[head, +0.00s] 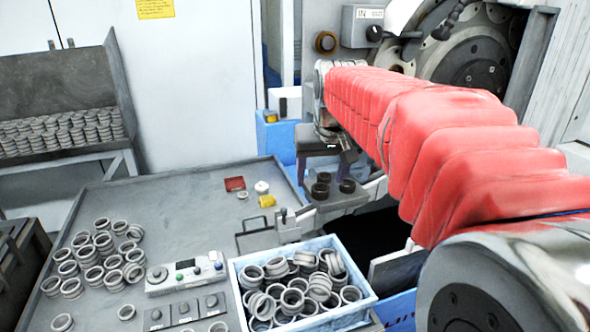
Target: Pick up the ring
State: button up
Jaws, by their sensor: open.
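Many grey metal rings are in the head view. A loose group of rings (98,258) lies on the left of the grey table (190,215), and more rings (300,288) are heaped in a blue-walled bin (362,306) at the front. Which ring the task means cannot be told. My arm in its red cover reaches from the lower right to the upper middle. My gripper (335,146) hangs at its end, beyond the table's far right corner, apart from the loose rings and the bin. It is small in view, open, with no ring visible in it.
A control box (187,274) with buttons stands between the loose rings and the bin. A rack (62,140) of stacked rings is at the left. The grinder (470,65) stands behind my arm. Dark round parts (321,190) sit below my gripper. The table's middle is mostly clear.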

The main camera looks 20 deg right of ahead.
jog(key=w+d+f+m, duration=0.2)
jog(key=w+d, duration=0.8)
jog(key=d, duration=0.5)
jog(key=shift+d+g+h, duration=0.3)
jog(key=shift+g, duration=0.1)
jog(key=shift+w+f, duration=0.1)
jog(key=shift+f, duration=0.05)
send_near(348, 181)
jog(key=shift+s+a+f, duration=0.2)
jog(key=shift+f, duration=0.35)
jog(key=shift+s+a+f, duration=0.2)
jog(key=shift+f, duration=0.35)
jog(key=shift+x, duration=2.65)
jog(key=shift+c, duration=0.3)
